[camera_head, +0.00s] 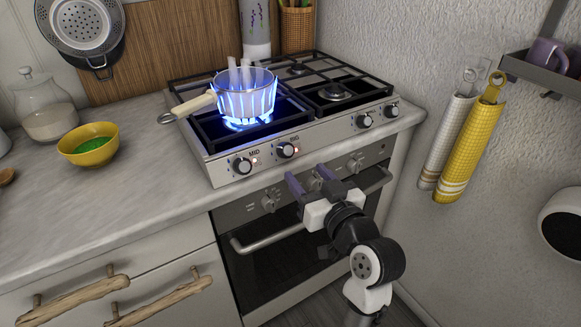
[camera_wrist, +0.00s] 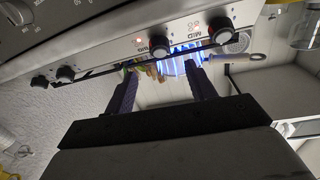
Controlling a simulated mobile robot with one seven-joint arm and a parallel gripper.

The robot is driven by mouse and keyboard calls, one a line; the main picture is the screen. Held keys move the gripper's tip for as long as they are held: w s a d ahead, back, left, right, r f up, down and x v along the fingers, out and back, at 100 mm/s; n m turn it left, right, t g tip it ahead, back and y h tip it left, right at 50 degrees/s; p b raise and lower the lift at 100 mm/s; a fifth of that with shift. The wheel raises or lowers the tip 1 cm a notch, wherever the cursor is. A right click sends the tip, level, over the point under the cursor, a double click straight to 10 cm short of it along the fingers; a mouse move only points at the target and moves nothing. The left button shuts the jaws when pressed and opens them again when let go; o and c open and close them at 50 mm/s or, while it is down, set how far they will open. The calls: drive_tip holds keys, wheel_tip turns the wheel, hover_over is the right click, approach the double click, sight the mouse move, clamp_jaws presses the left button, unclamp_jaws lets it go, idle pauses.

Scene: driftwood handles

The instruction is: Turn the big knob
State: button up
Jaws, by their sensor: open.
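The big knob (camera_head: 286,150), round and dark-faced with a silver rim, sits on the stove's front panel beside the label BIG. It also shows in the wrist view (camera_wrist: 159,46), in line with the gap between my fingers. My gripper (camera_head: 308,179) is open and empty, with two purple fingers; in the head view it appears just below and right of the big knob. The fingertips in the wrist view (camera_wrist: 162,68) look apart from the knob. The MID knob (camera_head: 242,166) is to its left in the head view.
A pot (camera_head: 246,95) stands over blue flames on the stove (camera_head: 220,150). Two more knobs are farther right on the panel. The oven handle (camera_head: 268,238) lies below. A yellow bowl (camera_head: 88,146) is on the counter; towels (camera_head: 468,150) hang at right.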

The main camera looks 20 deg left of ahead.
sight(289, 153)
drive_tip(key=p+x, duration=0.1)
drive_tip(key=x, duration=0.7)
drive_tip(key=shift+w+a, duration=0.15)
drive_tip(key=shift+w, duration=0.05)
drive_tip(key=shift+c, duration=0.3)
drive_tip(key=c, duration=0.9)
